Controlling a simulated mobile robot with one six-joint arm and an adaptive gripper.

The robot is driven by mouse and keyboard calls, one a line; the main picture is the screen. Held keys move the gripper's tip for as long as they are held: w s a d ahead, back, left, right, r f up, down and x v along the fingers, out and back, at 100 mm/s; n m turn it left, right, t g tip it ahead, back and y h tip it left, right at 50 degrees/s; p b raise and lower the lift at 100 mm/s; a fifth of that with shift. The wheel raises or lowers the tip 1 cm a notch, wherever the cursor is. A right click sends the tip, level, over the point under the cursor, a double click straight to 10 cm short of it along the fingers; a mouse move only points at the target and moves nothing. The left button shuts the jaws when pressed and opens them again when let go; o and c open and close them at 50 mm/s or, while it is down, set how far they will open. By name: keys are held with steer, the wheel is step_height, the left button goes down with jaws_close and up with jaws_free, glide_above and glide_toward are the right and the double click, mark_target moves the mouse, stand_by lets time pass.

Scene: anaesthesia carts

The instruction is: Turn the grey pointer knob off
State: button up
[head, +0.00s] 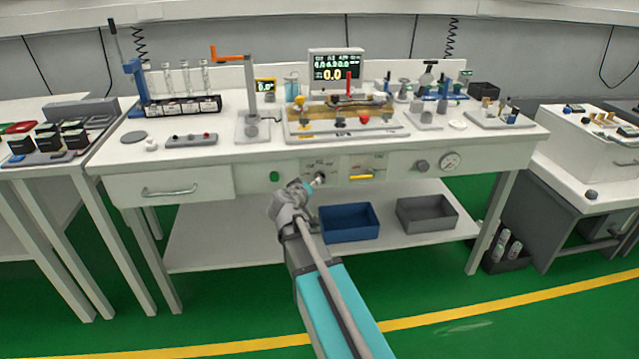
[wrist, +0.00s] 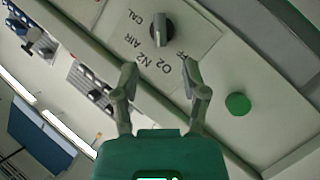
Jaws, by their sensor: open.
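The grey pointer knob (wrist: 160,31) shows in the wrist view on a pale panel marked CAL, AIR, N2, O2 and a partly hidden label ending in F. Its raised ridge runs roughly up and down in that picture; which label it points at I cannot tell surely. My gripper (wrist: 160,70) is open, its two fingers apart, with nothing between them. The knob lies beyond the fingertips, between their lines, and looks untouched. In the head view my gripper (head: 313,186) is at the bench's front panel, and the knob (head: 321,176) is partly hidden behind it.
A green button (head: 274,177) is left of the knob; it also shows in the wrist view (wrist: 238,104). A yellow lever (head: 361,177), another round knob (head: 422,166) and a gauge (head: 450,162) are to the right. A blue bin (head: 349,222) stands on the shelf below.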

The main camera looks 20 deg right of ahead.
mark_target(321, 179)
steer(key=b+x, duration=0.1)
steer(key=x, duration=0.6)
steer(key=shift+b, duration=0.35)
jaws_close()
steer(key=shift+d, duration=0.35)
steer(key=shift+a+f, duration=0.1)
steer(key=shift+a, duration=0.15)
